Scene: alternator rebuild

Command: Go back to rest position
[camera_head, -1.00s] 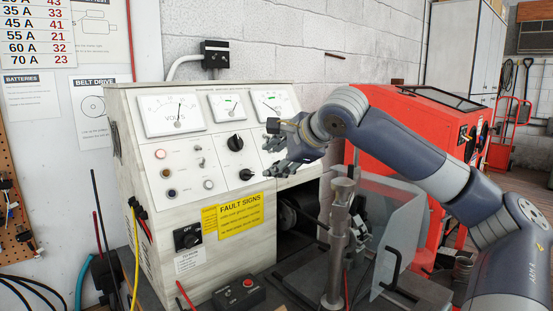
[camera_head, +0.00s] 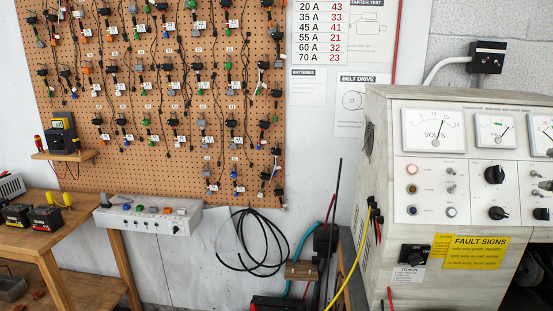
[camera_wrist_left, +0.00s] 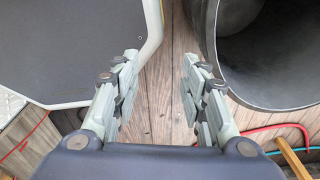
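My left gripper (camera_wrist_left: 160,85) shows in the left wrist view with its two fingers spread apart and nothing between them. It hangs above a wooden plank floor (camera_wrist_left: 155,110). Neither of my grippers shows in the head view now. The test bench (camera_head: 375,210) stands at the right of the head view, with dials, switches and a yellow fault signs label (camera_head: 476,252). Its right part is cut off by the picture edge.
A pegboard (camera_head: 160,75) full of hanging connectors covers the wall. A wooden table (camera_head: 75,235) with batteries stands at the left, beside a white switch box (camera_head: 148,218). In the left wrist view a large grey cylinder (camera_wrist_left: 215,45) is close to the right finger.

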